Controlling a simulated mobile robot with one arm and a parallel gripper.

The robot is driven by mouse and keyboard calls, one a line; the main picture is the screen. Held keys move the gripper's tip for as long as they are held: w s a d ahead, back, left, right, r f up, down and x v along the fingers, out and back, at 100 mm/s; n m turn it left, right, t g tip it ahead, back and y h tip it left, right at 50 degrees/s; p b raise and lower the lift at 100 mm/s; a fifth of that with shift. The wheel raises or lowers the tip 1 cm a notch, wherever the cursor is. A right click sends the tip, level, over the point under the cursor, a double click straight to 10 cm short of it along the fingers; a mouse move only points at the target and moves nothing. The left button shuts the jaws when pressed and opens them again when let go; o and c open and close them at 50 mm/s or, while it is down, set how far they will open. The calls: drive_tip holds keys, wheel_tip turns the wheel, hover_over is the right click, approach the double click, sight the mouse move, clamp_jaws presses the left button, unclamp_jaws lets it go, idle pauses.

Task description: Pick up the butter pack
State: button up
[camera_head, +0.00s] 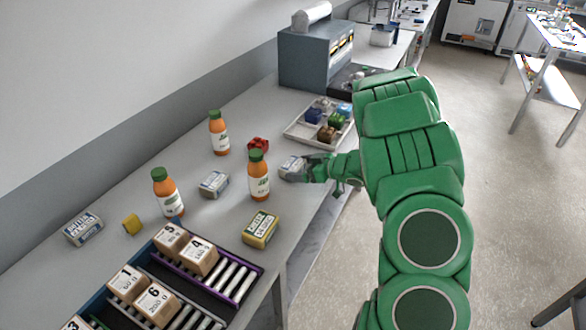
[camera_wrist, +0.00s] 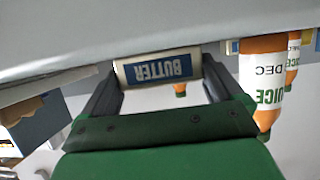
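A white and blue butter pack (camera_wrist: 157,67) sits at my fingertips in the wrist view, its label upside down, with one finger at each end. In the head view this pack (camera_head: 291,167) is at the tip of my gripper (camera_head: 310,168), low over the grey table. My gripper (camera_wrist: 159,75) has its fingers apart around the pack, very close to its ends. I cannot tell whether they press on it or whether it rests on the table. A similar pale pack (camera_head: 214,184) lies to the left.
Orange juice bottles (camera_head: 259,176) stand left of my gripper, with a yellow-green pack (camera_head: 261,229) nearer. A tray of small items (camera_head: 295,131) lies behind, beside a grey machine (camera_head: 315,62). A rack with numbered boxes (camera_head: 255,271) is in front.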

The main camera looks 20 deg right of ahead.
drive_tip(key=shift+c, duration=1.2)
drive_tip(key=shift+r, duration=0.15)
